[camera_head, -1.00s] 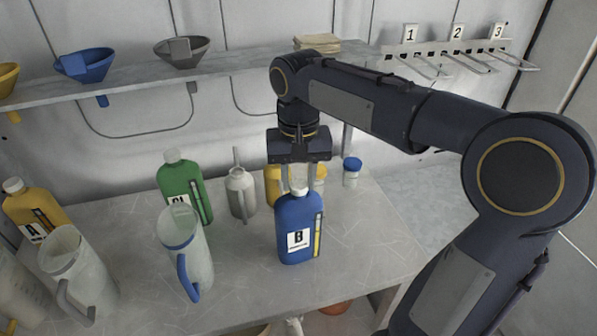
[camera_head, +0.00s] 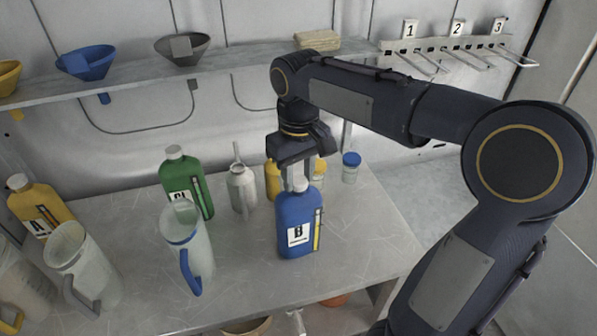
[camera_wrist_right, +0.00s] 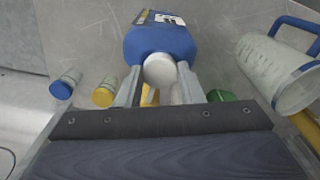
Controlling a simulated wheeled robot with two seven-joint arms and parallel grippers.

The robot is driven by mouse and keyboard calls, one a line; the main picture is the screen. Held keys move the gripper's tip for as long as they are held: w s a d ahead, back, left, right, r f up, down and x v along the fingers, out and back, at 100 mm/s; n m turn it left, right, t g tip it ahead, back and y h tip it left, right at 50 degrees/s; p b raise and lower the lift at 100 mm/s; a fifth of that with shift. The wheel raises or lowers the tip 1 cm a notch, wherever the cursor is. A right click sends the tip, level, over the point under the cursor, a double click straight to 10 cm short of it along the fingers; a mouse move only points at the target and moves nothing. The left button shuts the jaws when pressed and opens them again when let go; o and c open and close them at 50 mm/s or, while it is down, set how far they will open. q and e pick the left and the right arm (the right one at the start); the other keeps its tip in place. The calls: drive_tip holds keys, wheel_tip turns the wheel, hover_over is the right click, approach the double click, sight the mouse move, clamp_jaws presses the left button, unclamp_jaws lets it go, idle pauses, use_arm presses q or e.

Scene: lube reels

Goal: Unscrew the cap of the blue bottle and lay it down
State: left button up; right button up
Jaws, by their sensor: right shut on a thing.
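The blue bottle (camera_head: 298,222), labelled B, stands upright on the grey table near its right part. Its white cap (camera_head: 299,184) is at the top. My right gripper (camera_head: 295,182) points down from above and is shut on the cap. In the right wrist view the cap (camera_wrist_right: 160,70) sits between the two fingers (camera_wrist_right: 159,86), and the blue bottle (camera_wrist_right: 160,40) is right below it. I cannot tell whether the cap is loose from the neck. My left gripper is not in view.
A green bottle (camera_head: 186,182), a grey can (camera_head: 241,188) and a jug with a blue handle (camera_head: 187,245) stand to the left. A blue-lidded jar (camera_head: 350,168) stands behind right. The table (camera_head: 365,235) is clear right of the bottle. A shelf (camera_head: 235,68) runs behind.

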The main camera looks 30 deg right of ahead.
drive_tip(key=n+p, duration=0.1)
drive_tip(key=n, duration=0.2)
drive_tip(key=shift+s+f, duration=0.1)
drive_tip(key=shift+f, duration=0.05)
drive_tip(key=shift+f+n, duration=0.15)
drive_tip(key=shift+n, duration=0.95)
drive_tip(key=n+p, duration=0.1)
drive_tip(key=n, duration=0.2)
drive_tip(key=shift+n, duration=1)
drive_tip(key=shift+p, duration=0.3)
